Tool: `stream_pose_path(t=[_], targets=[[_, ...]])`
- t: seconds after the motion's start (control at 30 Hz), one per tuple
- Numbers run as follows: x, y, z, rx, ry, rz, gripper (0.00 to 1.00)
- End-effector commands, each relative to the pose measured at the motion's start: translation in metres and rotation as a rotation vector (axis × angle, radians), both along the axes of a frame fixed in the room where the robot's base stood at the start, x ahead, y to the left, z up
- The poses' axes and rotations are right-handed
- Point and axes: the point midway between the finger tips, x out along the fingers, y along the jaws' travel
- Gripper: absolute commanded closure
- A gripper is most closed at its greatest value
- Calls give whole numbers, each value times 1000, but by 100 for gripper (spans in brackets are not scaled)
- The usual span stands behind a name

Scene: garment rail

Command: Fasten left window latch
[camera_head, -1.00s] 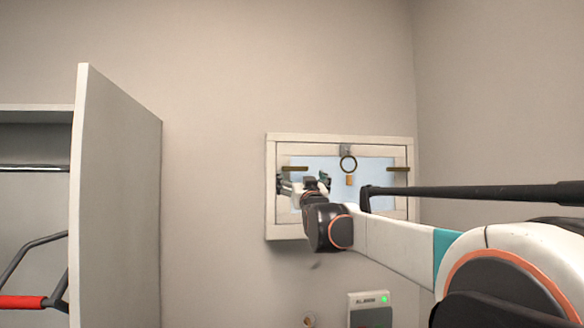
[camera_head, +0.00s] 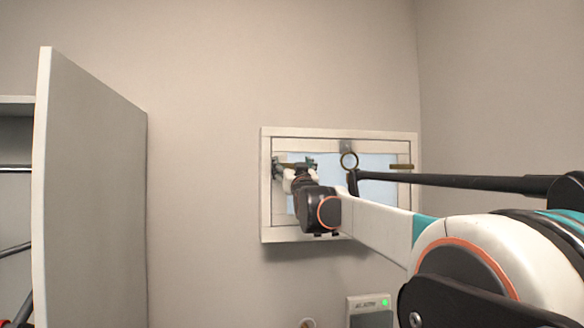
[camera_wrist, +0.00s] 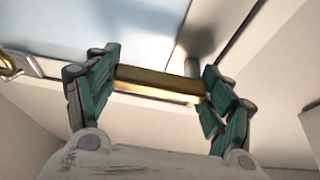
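The window (camera_head: 300,134) has a pale frame on the wall. In the wrist view, a brass latch bar (camera_wrist: 160,83) spans the gap between the two teal-padded fingers of my gripper (camera_wrist: 160,72). The fingers are spread wide; whether they touch the bar's ends is unclear. In the head view, my gripper (camera_head: 294,166) is at the window's upper left and covers most of the left latch. The right latch (camera_head: 401,166) lies horizontal at the window's upper right.
My arm crosses the window's lower right. A tall grey panel (camera_head: 90,190) stands at the left, with open wall between it and the window.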

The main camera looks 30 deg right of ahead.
Motion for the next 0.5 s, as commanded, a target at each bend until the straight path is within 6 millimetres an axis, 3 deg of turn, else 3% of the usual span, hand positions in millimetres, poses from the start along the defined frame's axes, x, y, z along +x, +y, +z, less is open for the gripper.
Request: stream_pose_path(t=[0.03,0.1,0.13,0.5], targets=[[0,0,0,0,0,0,51],[0,0,0,0,0,0,67],[0,0,0,0,0,0,70],[0,0,-3,66,-19,1,70]])
